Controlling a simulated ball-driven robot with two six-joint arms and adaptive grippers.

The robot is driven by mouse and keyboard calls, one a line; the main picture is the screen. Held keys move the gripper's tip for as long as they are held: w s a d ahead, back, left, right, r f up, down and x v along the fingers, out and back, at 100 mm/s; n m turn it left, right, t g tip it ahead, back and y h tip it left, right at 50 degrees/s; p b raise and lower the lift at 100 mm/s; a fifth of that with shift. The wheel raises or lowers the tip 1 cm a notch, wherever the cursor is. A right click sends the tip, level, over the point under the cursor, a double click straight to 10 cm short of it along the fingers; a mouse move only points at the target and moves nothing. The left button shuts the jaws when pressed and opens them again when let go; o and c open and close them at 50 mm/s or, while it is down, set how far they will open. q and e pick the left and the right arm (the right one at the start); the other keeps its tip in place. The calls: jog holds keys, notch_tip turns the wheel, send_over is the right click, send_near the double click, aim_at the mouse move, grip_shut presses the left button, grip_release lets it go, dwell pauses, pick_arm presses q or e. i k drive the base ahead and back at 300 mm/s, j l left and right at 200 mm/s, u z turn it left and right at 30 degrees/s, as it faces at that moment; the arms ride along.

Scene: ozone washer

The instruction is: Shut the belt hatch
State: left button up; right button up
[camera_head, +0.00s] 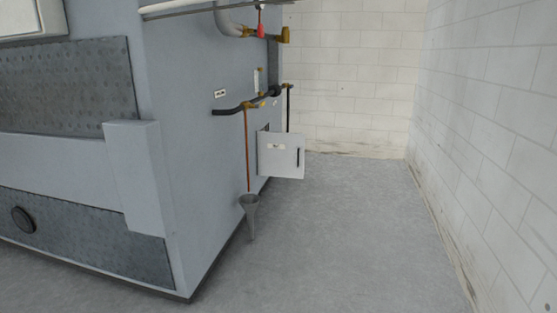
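The belt hatch (284,157) seems to be the small light grey door low on the side of the big grey washer (190,150). It stands swung out from the side wall. It carries a small label and a dark upright handle (298,157) near its right edge. A dark opening (265,128) shows just above and behind the door; most of it is hidden by the door. Neither of my grippers is in view.
A copper pipe (247,150) runs down into a grey funnel (250,204) in front of the hatch. Hoses and a brass valve (284,35) sit above. Clear floor (340,230) lies between the washer and the white block wall (490,140).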

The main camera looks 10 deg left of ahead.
aim_at(280, 155)
jog(key=i, duration=0.5)
jog(key=i+j+z, duration=0.15)
jog(key=i, duration=0.35)
